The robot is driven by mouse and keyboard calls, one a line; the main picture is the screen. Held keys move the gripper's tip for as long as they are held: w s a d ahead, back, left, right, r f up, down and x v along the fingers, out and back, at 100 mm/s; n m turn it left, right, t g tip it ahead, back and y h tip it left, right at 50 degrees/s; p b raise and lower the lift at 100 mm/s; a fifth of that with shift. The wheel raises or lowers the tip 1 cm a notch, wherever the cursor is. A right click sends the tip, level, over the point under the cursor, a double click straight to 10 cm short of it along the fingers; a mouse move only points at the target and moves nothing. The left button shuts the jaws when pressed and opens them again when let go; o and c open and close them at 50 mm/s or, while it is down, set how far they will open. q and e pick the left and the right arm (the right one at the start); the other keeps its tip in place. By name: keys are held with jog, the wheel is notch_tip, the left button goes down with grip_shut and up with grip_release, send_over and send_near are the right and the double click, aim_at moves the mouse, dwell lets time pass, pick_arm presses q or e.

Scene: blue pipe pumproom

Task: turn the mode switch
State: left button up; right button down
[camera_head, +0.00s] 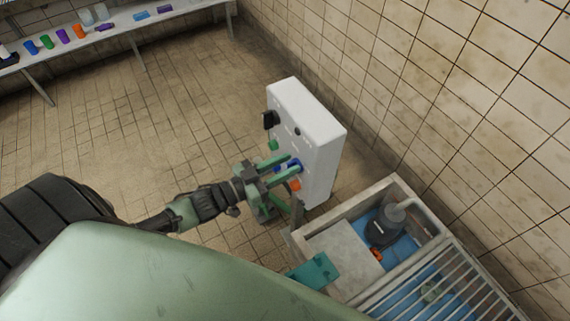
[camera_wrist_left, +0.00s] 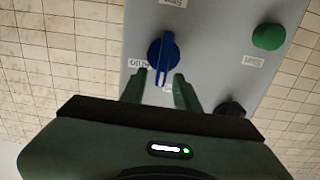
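A pale grey control box (camera_head: 318,135) stands by the tiled wall. Its panel (camera_wrist_left: 210,25) carries a blue rotary switch (camera_wrist_left: 163,52) with a long pointer handle, a green round button (camera_wrist_left: 268,37) and a dark knob (camera_wrist_left: 232,108). The labels are too blurred to read. My left gripper (camera_head: 290,165) is in front of the panel at the blue switch (camera_head: 296,165). In the left wrist view its two fingers (camera_wrist_left: 160,82) are apart, with the lower end of the blue handle between or just beyond their tips. I cannot tell whether they touch it. My right gripper is not in view.
A concrete basin (camera_head: 345,250) with a dark pump (camera_head: 384,226) and a metal grating (camera_head: 440,285) lies right below the box. A bench (camera_head: 130,22) with bottles and small coloured items runs along the far wall. The floor (camera_head: 170,110) left of the box is clear.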

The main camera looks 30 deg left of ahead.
pick_arm(q)
jog(key=c, duration=0.5)
grip_shut()
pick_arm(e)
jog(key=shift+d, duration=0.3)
pick_arm(q)
jog(key=shift+d+m, duration=0.1)
jog(key=shift+m, duration=0.3)
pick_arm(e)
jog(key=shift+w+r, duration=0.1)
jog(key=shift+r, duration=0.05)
pick_arm(q)
jog(key=shift+s+d+m+p, duration=0.1)
jog(key=shift+m+p, duration=0.25)
jog(key=shift+m, duration=0.25)
jog(key=m, duration=0.2)
jog(key=shift+s+d+f+m, duration=0.1)
jog(key=shift+s+d+m, duration=0.05)
jog(key=shift+d+m, duration=0.15)
jog(key=m, duration=0.3)
jog(key=shift+s+d+f+m, duration=0.2)
jog(key=shift+d+f+m, duration=0.1)
jog(key=shift+s+d+f+m, duration=0.1)
jog(key=shift+d+f+m, duration=0.05)
jog(key=shift+m, duration=0.8)
jog(key=shift+s+d+f+m, duration=0.1)
jog(key=shift+f+m, duration=0.05)
jog(key=shift+m, duration=0.8)
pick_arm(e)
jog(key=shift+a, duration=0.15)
